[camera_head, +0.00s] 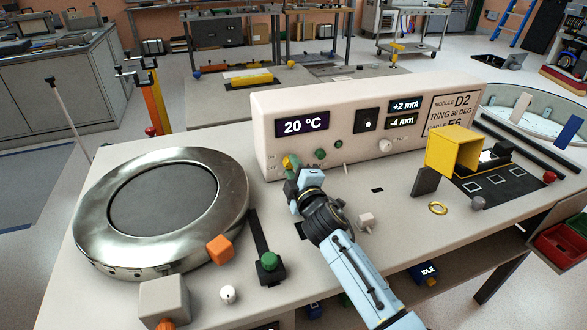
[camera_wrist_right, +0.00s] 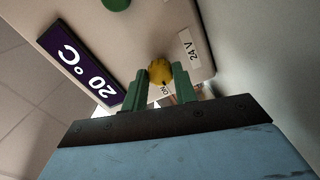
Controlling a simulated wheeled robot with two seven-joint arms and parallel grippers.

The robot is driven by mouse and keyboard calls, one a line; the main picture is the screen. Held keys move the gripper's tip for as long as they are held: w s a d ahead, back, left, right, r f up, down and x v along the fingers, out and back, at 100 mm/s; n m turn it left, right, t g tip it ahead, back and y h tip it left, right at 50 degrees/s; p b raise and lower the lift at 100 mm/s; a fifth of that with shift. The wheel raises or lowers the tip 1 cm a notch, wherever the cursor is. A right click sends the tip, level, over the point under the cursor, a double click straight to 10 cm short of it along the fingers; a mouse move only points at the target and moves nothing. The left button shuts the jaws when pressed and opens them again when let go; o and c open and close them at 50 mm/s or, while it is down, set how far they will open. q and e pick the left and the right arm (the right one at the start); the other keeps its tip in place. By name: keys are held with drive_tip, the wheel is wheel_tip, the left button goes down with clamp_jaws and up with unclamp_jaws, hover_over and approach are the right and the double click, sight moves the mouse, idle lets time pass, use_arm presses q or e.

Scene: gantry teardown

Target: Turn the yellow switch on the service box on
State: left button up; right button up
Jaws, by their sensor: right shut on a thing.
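The service box (camera_head: 340,103) is a long cream box at the back of the table, with a display reading 20 °C (camera_head: 302,124). The yellow switch (camera_wrist_right: 160,71) is a small round knob low on its front, beside a 24 V label (camera_wrist_right: 189,47) and an ON mark. My right gripper (camera_head: 291,165) reaches up to the box's lower left front. In the right wrist view its two green fingers (camera_wrist_right: 161,84) are shut on the yellow switch, one on each side. The fingers hide part of the switch in the head view. My left gripper does not show.
A large round metal ring (camera_head: 100,215) with a dark disc lies on the left of the table. An orange cube (camera_head: 220,248), a green-topped button (camera_head: 269,262) and a small white knob (camera_head: 228,294) stand in front. A yellow open box (camera_head: 453,152) is at right.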

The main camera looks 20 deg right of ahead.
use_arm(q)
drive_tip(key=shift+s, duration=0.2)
use_arm(e)
drive_tip(key=o, duration=0.9)
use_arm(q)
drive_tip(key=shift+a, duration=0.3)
use_arm(e)
drive_tip(key=shift+o, duration=0.4)
drive_tip(key=shift+s, duration=0.35)
drive_tip(key=shift+s+p, duration=0.5)
drive_tip(key=shift+s, duration=0.7)
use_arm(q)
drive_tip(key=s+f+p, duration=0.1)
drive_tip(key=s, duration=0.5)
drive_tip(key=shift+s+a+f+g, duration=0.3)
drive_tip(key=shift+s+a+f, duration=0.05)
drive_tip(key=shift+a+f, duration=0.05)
use_arm(e)
drive_tip(key=s, duration=1)
drive_tip(key=shift+s+d, duration=0.15)
drive_tip(key=shift+d, duration=0.1)
